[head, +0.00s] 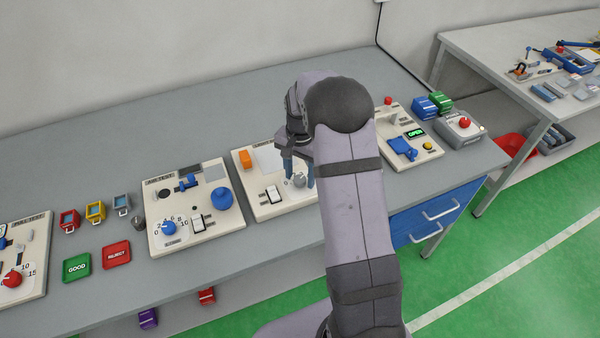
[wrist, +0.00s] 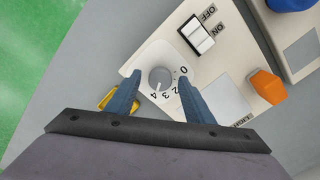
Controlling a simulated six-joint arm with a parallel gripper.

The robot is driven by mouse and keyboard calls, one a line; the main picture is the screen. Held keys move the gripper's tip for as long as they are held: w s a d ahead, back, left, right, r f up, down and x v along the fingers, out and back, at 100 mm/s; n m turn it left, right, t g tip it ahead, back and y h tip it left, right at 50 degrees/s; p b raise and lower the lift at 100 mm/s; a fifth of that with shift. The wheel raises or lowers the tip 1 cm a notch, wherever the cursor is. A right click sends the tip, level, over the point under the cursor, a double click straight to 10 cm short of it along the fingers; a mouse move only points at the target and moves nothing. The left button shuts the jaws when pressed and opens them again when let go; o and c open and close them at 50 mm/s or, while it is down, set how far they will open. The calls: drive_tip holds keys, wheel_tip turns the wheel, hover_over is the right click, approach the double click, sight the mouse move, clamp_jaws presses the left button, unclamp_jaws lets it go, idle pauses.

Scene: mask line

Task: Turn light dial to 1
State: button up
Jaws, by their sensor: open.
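The light dial (wrist: 160,77) is a round grey knob on a cream panel (wrist: 232,70). In the wrist view the marks 0, 2, 3 and 4 show around it; the 1 is hidden by or close to a finger. In the head view the dial (head: 299,182) shows beneath my gripper (head: 299,172), and my arm covers the panel's right part.
The same panel carries a white rocker switch (wrist: 197,35) marked OFF and ON, and an orange block (wrist: 267,87). Another panel (head: 170,240) with a blue knob stands left. A panel (head: 385,150) with a green OPEN display stands right. Bare grey bench lies behind.

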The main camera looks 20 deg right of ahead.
drive_tip(key=c, duration=1)
drive_tip(key=shift+c, duration=0.2)
